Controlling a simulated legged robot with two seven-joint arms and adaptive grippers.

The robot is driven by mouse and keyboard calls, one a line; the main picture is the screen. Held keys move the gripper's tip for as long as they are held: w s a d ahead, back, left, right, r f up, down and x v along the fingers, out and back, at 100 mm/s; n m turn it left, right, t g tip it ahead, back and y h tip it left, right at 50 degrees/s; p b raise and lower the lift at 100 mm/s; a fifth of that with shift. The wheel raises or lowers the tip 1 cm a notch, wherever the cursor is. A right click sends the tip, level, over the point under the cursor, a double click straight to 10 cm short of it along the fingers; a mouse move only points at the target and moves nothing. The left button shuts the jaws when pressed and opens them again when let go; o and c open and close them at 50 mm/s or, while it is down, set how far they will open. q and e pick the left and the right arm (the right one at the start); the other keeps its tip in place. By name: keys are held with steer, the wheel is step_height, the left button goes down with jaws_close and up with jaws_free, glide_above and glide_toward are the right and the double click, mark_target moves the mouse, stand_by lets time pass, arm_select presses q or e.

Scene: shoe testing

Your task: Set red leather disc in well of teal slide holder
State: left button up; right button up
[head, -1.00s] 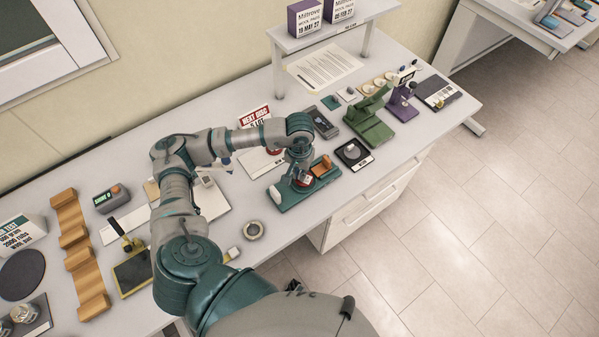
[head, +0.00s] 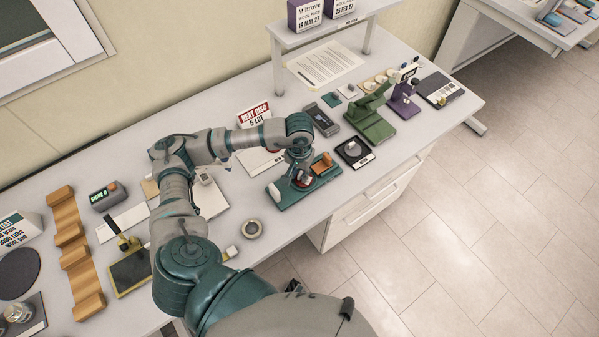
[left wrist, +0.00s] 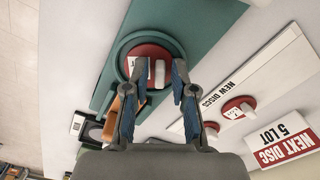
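The teal slide holder (head: 292,201) lies near the front edge of the bench, below my left gripper (head: 300,160). In the left wrist view, a red leather disc (left wrist: 150,52) with a white label and a white knob lies inside the holder's round rim (left wrist: 122,45). It looks flat there, but I cannot tell its exact depth. The left gripper's fingers (left wrist: 160,92) stand apart on either side of the white knob, with visible gaps. In the head view, the disc (head: 304,178) shows partly below the gripper. My right gripper is not in view.
An orange block (head: 323,163) sits at the holder's right end. Close by are a black scale (head: 354,152), a green press (head: 371,120) and the NEXT DISC sign (head: 254,115). More red discs (left wrist: 238,106) lie on the NEW DISCS strip (left wrist: 262,75). Open floor lies right.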

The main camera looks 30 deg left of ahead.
mark_target(299, 175)
arm_select(q)
steer(key=shift+o, duration=0.2)
steer(key=shift+r, duration=0.1)
step_height(299, 175, up, 12)
stand_by(0.4)
steer(key=shift+a, duration=0.1)
stand_by(0.3)
